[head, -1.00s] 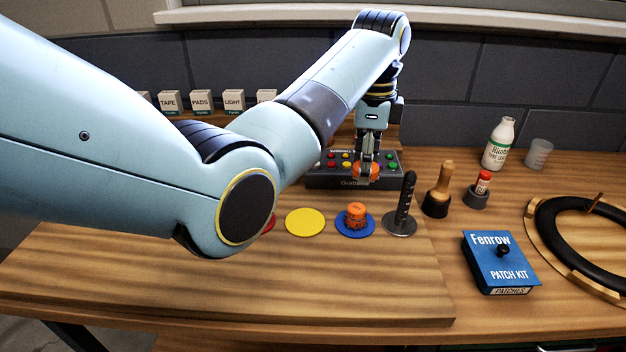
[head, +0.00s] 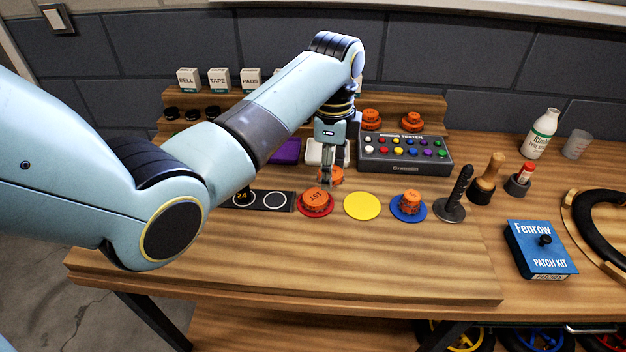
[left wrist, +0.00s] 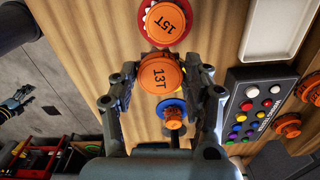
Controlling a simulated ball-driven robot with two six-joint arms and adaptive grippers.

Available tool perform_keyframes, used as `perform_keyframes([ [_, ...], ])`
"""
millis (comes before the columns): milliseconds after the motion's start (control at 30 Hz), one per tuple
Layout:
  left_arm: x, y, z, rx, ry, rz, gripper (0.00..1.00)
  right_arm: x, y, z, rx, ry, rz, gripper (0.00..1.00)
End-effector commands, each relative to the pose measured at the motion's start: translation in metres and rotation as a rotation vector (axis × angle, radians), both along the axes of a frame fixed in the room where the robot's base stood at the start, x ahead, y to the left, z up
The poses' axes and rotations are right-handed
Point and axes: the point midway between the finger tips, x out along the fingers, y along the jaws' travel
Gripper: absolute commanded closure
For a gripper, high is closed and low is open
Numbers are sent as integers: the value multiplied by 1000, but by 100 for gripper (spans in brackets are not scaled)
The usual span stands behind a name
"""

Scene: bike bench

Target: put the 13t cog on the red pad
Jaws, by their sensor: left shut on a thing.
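The orange 13T cog (left wrist: 160,75) is held between the fingers of my left gripper (left wrist: 162,92), its label facing the wrist camera. In the head view my left gripper (head: 328,180) holds the 13T cog (head: 333,174) just behind the red pad, partly hidden. The red pad (head: 303,212) carries an orange 15T cog (head: 316,198); the same 15T cog shows in the left wrist view (left wrist: 168,22). A small dark gripper shape (left wrist: 16,103), probably my right one, shows low at the left wrist view's left edge; its fingers are too small to read.
The yellow pad (head: 362,206) is empty. The blue pad (head: 396,214) holds another orange cog (head: 410,201). The button tester (head: 405,155) stands behind, with two orange cogs on the shelf beyond. A black-handled post (head: 455,192) stands right. The front bench board is clear.

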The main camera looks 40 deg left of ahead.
Motion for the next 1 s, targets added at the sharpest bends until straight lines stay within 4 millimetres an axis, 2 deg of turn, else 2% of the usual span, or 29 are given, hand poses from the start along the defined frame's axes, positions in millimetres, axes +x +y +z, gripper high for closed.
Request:
perform_keyframes([
  [33,-3,11,-5,2,2,1,83,-2,4,4,4,2,-2,39],
  [100,-4,22,-12,1,2,1,83,-5,10,4,12,6,-4,39],
  [233,-6,32,-19,-1,0,0,83,-11,23,4,27,15,-8,39],
  [533,-7,32,-57,-1,1,-1,83,-13,20,7,23,19,-8,39],
  [933,-6,32,-64,-2,-1,-1,83,-12,13,6,15,17,-6,39],
  [967,-6,32,-64,-1,-2,-1,49,-12,13,6,15,17,-6,39],
  [1000,-6,32,-63,-1,-2,-1,44,-11,13,6,15,16,-6,39],
])
